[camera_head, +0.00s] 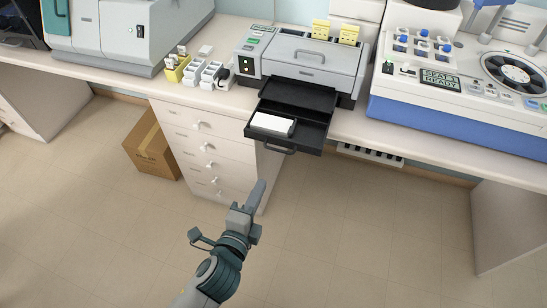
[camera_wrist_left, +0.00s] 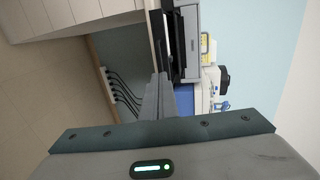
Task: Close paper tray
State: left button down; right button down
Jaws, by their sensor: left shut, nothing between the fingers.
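The paper tray (camera_head: 313,134) is a black drawer pulled out from the front of a grey machine (camera_head: 318,57). A white stack of paper (camera_head: 272,123) lies in its left part. A handle (camera_head: 280,150) is on its front face. My left gripper (camera_head: 257,192) is shut and empty, below and in front of the tray, apart from it. In the left wrist view the shut fingers (camera_wrist_left: 158,98) point toward the counter, with the dark tray (camera_wrist_left: 170,30) beyond them at the top. My right gripper is not in view.
A white drawer cabinet (camera_head: 205,155) stands under the counter, left of the tray. A cardboard box (camera_head: 152,146) sits on the floor. A blue-and-white instrument (camera_head: 450,110) stands right of the machine. The floor in front is clear.

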pick_arm(q)
jog(key=p+x, duration=0.4)
jog(key=x, duration=0.8)
jog(key=shift+w, duration=0.4)
jog(key=shift+d+f, duration=0.15)
